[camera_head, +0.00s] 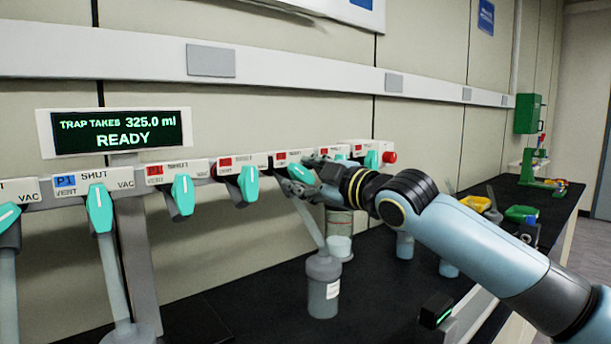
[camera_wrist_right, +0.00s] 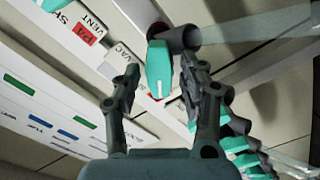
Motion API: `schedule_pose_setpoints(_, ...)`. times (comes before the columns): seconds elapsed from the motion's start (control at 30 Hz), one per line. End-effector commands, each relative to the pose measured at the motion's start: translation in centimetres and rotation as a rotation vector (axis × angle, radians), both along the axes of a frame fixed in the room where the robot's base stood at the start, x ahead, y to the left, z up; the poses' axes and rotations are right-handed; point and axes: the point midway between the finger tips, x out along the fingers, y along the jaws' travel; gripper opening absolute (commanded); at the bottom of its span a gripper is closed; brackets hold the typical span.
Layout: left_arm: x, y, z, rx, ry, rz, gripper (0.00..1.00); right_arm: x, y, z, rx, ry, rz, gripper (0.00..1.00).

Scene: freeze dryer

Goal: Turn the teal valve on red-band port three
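The red-band port three label (camera_head: 280,157) is on the manifold, fourth from the left among the fully visible port labels. Its teal valve (camera_head: 302,173) is partly hidden by my right gripper (camera_head: 300,186), which is at it. In the right wrist view, the teal valve (camera_wrist_right: 159,70) shows between the two fingers of my right gripper (camera_wrist_right: 160,80). The fingers are apart, one on each side, and the right finger looks closer to the valve. Whether either finger touches it I cannot tell. My left gripper is not in view.
Neighbouring teal valves (camera_head: 248,184) line the manifold on both sides. A display (camera_head: 116,132) reads "TRAP TAKES 325.0 ml READY". The black bench (camera_head: 255,310) holds a yellow tray (camera_head: 476,203) and green equipment (camera_head: 530,165) further right.

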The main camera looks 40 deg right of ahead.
Motion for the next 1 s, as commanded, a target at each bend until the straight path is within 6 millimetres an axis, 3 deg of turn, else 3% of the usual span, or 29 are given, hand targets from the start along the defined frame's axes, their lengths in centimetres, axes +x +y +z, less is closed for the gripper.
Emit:
schedule_pose_setpoints(0.27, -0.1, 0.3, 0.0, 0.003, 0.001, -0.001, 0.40, -0.2, 0.0, 0.0, -0.001, 0.000, 0.000, 0.42)
schedule_pose_setpoints(0.7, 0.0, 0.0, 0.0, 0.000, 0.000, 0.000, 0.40, -5.8, -0.5, -0.1, -0.009, 0.003, -0.001, 0.42)
schedule_pose_setpoints(1.0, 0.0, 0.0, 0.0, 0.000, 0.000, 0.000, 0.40, -7.4, -0.6, 0.0, -0.002, -0.001, 0.001, 0.42)
